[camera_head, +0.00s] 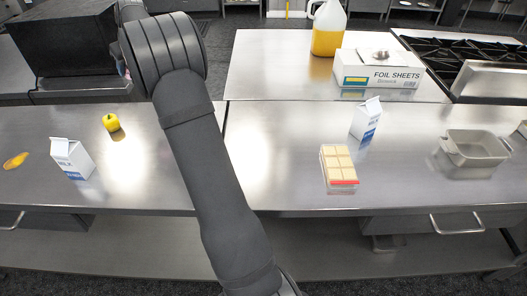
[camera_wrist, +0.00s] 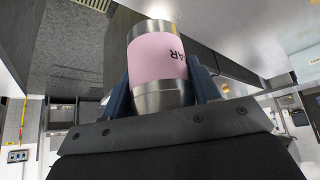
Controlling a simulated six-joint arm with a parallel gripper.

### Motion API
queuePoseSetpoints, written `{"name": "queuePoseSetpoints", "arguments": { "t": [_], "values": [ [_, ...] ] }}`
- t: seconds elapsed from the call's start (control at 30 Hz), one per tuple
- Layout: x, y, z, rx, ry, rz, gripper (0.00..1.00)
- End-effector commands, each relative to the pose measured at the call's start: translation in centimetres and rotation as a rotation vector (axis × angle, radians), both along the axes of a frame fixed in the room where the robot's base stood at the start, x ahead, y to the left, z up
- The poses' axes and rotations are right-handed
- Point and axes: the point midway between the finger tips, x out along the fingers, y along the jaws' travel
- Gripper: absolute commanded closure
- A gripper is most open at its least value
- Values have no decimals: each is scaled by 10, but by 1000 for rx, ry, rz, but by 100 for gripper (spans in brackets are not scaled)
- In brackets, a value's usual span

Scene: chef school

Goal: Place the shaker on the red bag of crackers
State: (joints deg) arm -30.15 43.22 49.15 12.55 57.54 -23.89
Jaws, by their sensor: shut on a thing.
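The shaker (camera_wrist: 158,62) is a metal cylinder with a pink band and dark letters, seen close up in the wrist view. My gripper (camera_wrist: 160,88) is shut on it, with one dark blue finger on each side. The red bag of crackers (camera_head: 339,165) lies on the steel counter right of centre in the head view, showing pale cracker squares and a red front edge. How far the shaker is from the bag cannot be told.
A milk carton (camera_head: 366,120) stands just behind the crackers, and a grey pan (camera_head: 472,153) is to their right. A foil box (camera_head: 378,75) stands behind. Counter left of the crackers is clear.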

Motion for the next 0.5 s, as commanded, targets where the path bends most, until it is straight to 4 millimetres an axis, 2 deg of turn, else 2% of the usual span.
{"name": "queuePoseSetpoints", "arguments": {
  "t": [0.03,0.23,0.37,0.5],
  "values": [
    [9,-30,5,2,-1,-34,72],
    [27,-138,15,1,1,-150,72],
    [29,-209,20,1,1,-229,72],
    [22,-286,25,1,2,-317,72]
  ]
}}
